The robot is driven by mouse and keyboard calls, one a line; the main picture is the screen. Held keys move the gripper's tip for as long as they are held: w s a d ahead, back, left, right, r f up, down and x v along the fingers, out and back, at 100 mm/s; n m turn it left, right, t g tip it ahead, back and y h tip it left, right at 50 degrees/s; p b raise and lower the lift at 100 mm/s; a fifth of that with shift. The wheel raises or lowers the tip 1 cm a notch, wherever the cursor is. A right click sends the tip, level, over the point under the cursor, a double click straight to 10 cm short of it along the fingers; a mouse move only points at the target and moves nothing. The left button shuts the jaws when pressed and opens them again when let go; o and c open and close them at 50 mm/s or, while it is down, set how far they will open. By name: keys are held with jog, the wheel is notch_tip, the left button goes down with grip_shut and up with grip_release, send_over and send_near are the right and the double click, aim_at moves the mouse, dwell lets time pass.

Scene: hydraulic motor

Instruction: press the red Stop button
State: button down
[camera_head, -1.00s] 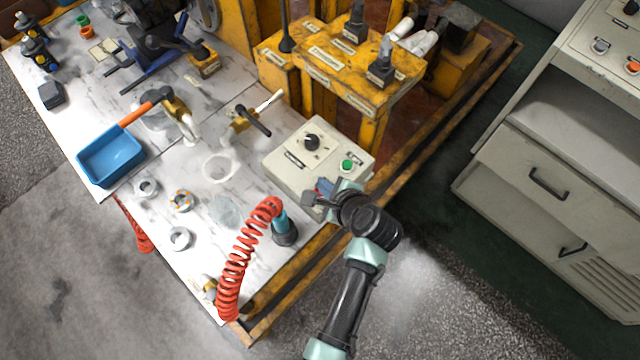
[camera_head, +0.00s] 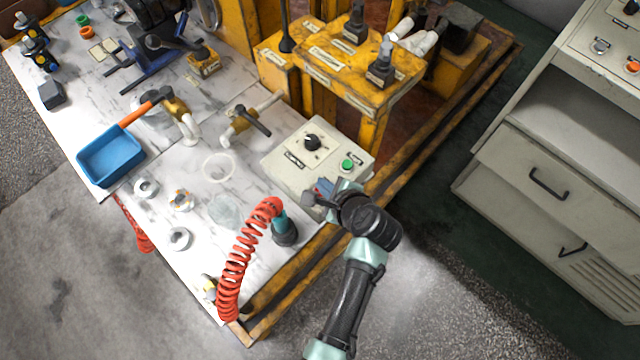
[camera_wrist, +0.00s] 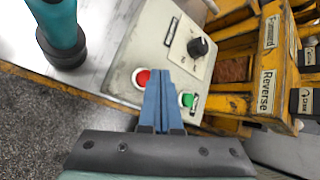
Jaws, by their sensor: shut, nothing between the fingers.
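The control box (camera_head: 290,165) is a pale grey-beige box near the table's right edge, with a black knob (camera_head: 312,142) and a green button (camera_head: 347,164) on its top. The red Stop button is hidden behind my arm in the head view. In the wrist view the red button (camera_wrist: 142,78) shows just left of my fingers, and the green button (camera_wrist: 187,100) just right of them. My gripper (camera_wrist: 161,88) is shut and empty, its blue fingers pointing at the box between the two buttons. I cannot tell whether the fingertips touch the box.
A teal and black tool (camera_head: 284,229) and a red coiled hose (camera_head: 245,260) stand left of my gripper. Yellow machinery with levers (camera_head: 340,65) rises behind the box. A blue tray (camera_head: 110,156) lies at the table's left.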

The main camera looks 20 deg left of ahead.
dwell(0.6)
jog(key=shift+f, duration=0.4)
jog(key=shift+f, duration=0.4)
dwell(0.4)
dwell(0.4)
jog(key=shift+r+p, duration=0.7)
jog(key=shift+r, duration=0.1)
jog(key=shift+r, duration=0.1)
notch_tip(320, 180, up, 5)
jog(key=p, duration=0.5)
dwell(0.6)
